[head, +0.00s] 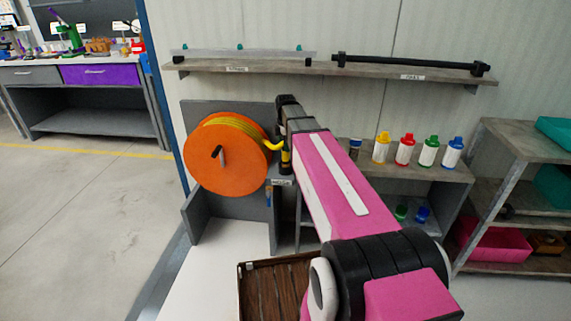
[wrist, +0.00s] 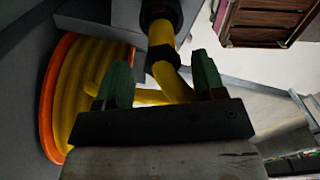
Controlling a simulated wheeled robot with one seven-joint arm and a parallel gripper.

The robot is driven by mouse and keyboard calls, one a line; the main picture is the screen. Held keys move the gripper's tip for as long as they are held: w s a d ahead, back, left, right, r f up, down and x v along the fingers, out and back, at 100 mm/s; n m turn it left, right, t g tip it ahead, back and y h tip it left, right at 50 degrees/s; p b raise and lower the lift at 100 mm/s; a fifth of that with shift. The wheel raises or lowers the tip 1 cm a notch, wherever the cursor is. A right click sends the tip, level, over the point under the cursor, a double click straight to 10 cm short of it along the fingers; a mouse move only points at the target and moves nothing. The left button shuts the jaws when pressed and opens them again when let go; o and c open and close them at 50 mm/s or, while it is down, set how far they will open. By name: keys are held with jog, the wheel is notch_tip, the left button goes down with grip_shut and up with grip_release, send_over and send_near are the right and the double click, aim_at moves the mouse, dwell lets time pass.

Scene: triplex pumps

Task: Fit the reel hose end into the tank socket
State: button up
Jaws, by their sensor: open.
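The orange reel (head: 225,172) stands on a grey stand at left centre, wound with yellow hose (head: 235,124); its orange rim also shows in the wrist view (wrist: 50,95). The hose end (head: 286,157) is yellow with black parts and hangs upright just right of the reel. In the wrist view the hose end (wrist: 162,35) lies between the two green fingers of my gripper (wrist: 161,66). The fingers are open, with a gap on each side of it. In the head view my arm hides the fingers. I cannot make out the tank socket in either view.
A wooden slatted crate (head: 255,264) lies below, partly behind my arm. A shelf (head: 325,68) runs along the wall above. Several coloured bottles (head: 405,150) stand on a rack at right. Open floor (head: 75,220) lies at left.

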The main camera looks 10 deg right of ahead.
jog(key=shift+s+f, duration=0.1)
jog(key=shift+f, duration=2.25)
grip_shut()
jog(key=shift+r, duration=0.1)
jog(key=shift+r, duration=0.8)
notch_tip(320, 180, up, 2)
jog(key=shift+r, duration=0.1)
jog(key=s+a+r, duration=0.7)
jog(key=a, duration=0.2)
jog(key=s+d+r+m, duration=0.2)
jog(key=d+m, duration=0.2)
jog(key=m, duration=0.6)
jog(key=s+d+r+m, duration=0.2)
jog(key=d+m, duration=0.3)
jog(key=m, duration=0.4)
jog(key=shift+r+m, duration=0.3)
jog(key=shift+m, duration=0.1)
